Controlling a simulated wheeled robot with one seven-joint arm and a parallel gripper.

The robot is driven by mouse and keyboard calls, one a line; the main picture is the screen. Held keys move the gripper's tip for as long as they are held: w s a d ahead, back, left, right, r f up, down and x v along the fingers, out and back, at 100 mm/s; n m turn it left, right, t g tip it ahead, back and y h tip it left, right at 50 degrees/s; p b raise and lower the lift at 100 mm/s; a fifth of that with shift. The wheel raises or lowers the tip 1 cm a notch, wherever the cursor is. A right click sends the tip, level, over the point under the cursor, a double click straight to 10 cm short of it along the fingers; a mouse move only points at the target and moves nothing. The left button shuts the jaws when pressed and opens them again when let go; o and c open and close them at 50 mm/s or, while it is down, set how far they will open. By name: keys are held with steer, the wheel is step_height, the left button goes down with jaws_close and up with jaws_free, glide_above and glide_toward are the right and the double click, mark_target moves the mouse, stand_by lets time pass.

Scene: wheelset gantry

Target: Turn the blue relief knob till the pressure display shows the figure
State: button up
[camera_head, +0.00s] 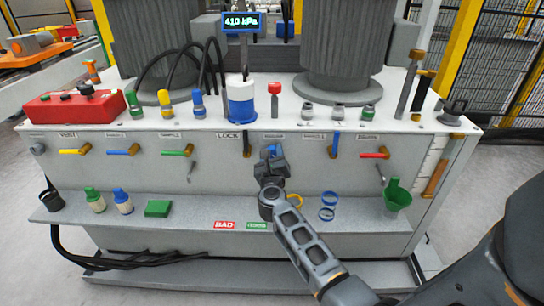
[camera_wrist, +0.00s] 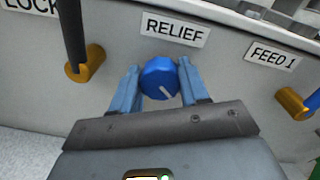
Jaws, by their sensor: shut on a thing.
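The blue relief knob (camera_wrist: 159,78) sits on the front panel below the label RELIEF (camera_wrist: 175,29), with a pale pointer mark toward its lower right in the wrist view. My gripper (camera_wrist: 160,82) is shut on it, one blue finger on each side. In the head view my gripper (camera_head: 272,160) reaches the panel and mostly hides the knob. The pressure display (camera_head: 242,22) stands on a post above the bench and reads 410 kPa.
Valve handles flank the knob: a dark lever (camera_wrist: 72,35) on a brass stub at left and the FEED 1 valve (camera_wrist: 292,103) at right. A lower shelf holds bottles, a green block (camera_head: 158,208), blue rings (camera_head: 328,206) and a green funnel (camera_head: 397,195).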

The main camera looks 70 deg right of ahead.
stand_by(0.4)
steer(key=o, duration=1)
steer(key=shift+o, duration=0.2)
steer(key=shift+a, duration=0.1)
steer(key=v, duration=0.7)
steer(key=shift+s+a+p, duration=0.15)
steer(key=shift+a+p, duration=0.15)
steer(key=shift+p, duration=0.05)
